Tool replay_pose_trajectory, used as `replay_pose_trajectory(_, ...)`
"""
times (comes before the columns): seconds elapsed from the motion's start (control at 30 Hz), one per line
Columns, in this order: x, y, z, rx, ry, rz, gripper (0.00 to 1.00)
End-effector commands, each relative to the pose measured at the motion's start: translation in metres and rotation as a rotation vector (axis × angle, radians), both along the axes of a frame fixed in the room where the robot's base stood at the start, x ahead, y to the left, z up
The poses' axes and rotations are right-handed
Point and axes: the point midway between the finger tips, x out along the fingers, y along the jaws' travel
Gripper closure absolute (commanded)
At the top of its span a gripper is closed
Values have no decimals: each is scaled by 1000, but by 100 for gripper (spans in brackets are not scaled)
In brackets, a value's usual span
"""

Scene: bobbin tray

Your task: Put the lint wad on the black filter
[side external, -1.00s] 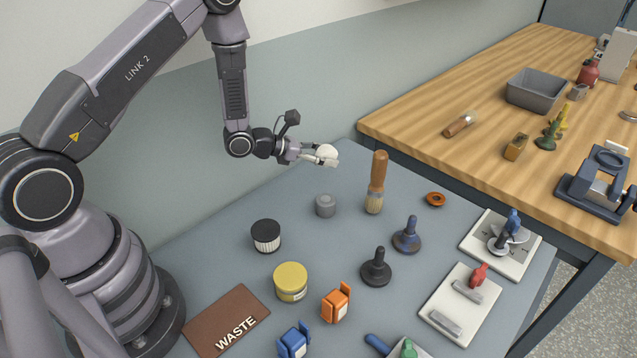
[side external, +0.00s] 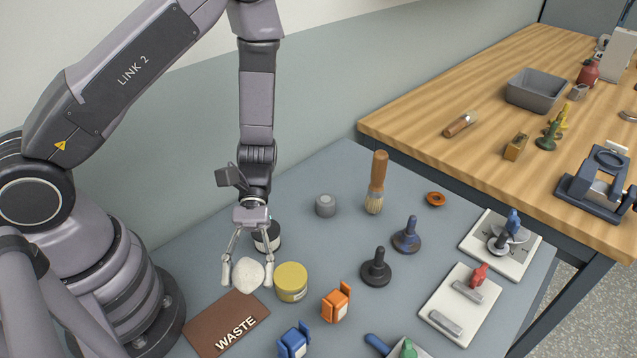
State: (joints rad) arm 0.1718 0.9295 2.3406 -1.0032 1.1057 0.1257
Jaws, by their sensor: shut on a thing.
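My gripper (side external: 247,272) is shut on the lint wad (side external: 248,277), a rounded off-white lump between its two fingertips. In the picture the wad shows just above the brown WASTE mat and left of the yellow jar; its exact height is hard to tell, but it seems held in the air. The black filter (side external: 267,239), a short cylinder with a black top and a pale pleated side, stands on the grey table behind the gripper. The gripper's palm and right finger partly cover the filter. The wad and the filter are apart in the picture.
The yellow-lidded jar (side external: 291,281) stands close to the right finger. The brown WASTE mat (side external: 205,330) lies below. Orange (side external: 336,302) and blue (side external: 294,341) clips, a black stamp-like tool (side external: 376,268), a grey cap (side external: 325,205) and an upright brush (side external: 376,183) stand to the right.

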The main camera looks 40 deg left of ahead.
Motion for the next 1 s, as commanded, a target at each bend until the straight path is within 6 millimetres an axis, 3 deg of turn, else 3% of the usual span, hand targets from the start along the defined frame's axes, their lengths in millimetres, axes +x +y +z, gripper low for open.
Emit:
replay_pose_trajectory(0.1,-37,27,3,0,-2,-309,66)
replay_pose_trajectory(0.2,-56,57,5,0,-1,-564,66)
replay_pose_trajectory(0.3,-64,89,5,-1,-2,-819,66)
replay_pose_trajectory(0.43,-57,129,4,-3,-1,-1151,66)
replay_pose_trajectory(0.57,-33,162,2,-4,-1,-1486,66)
replay_pose_trajectory(0.7,8,183,-3,-6,2,-1851,66)
replay_pose_trajectory(0.83,53,184,-9,-8,3,-2179,66)
replay_pose_trajectory(1.0,102,165,-16,-8,7,-2518,66)
